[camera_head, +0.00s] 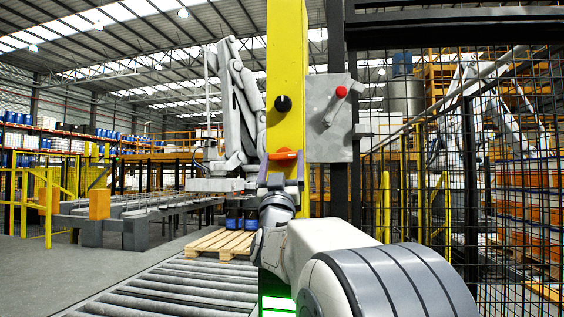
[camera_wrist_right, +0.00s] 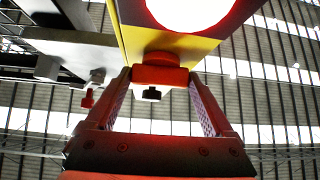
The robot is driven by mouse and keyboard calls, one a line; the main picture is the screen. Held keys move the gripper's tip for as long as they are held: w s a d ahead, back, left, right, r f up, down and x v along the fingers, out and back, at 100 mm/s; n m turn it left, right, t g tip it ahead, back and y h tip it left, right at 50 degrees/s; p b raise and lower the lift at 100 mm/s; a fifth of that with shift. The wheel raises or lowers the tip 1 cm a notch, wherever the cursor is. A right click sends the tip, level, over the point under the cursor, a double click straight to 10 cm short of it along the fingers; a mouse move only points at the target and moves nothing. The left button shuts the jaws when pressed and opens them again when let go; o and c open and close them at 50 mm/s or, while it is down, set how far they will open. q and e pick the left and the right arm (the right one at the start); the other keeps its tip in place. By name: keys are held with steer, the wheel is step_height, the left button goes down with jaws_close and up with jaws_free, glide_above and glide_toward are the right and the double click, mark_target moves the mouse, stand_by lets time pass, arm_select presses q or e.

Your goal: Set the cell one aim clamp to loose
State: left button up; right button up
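An orange-red clamp piece (camera_head: 283,155), which I take as the aim clamp, sits low on the front of a yellow post (camera_head: 286,60). A black knob (camera_head: 283,104) is on the post above it. My right gripper (camera_head: 282,172) reaches up to the clamp from below. In the right wrist view the two fingers of the right gripper (camera_wrist_right: 160,88) stand at either end of the clamp (camera_wrist_right: 160,74) and appear to touch it. The black knob (camera_wrist_right: 151,94) shows beyond it. My left gripper is not in view.
A grey box (camera_head: 325,130) with a red button (camera_head: 341,92) is beside the post on the right. Mesh fencing (camera_head: 480,190) fills the right side. A roller conveyor (camera_head: 175,285) with a wooden pallet (camera_head: 222,243) lies left. A large robot arm (camera_head: 240,105) stands behind.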

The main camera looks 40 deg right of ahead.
steer(key=shift+f+m+g+h+b, duration=0.2)
steer(key=shift+m+g+h+b, duration=0.1)
steer(key=shift+m+h+b, duration=0.15)
steer(key=shift+m+g+h+b, duration=0.35)
steer(key=shift+m+g+b, duration=0.15)
steer(key=shift+m, duration=0.25)
steer(key=shift+r, duration=0.2)
steer(key=o, duration=1.1)
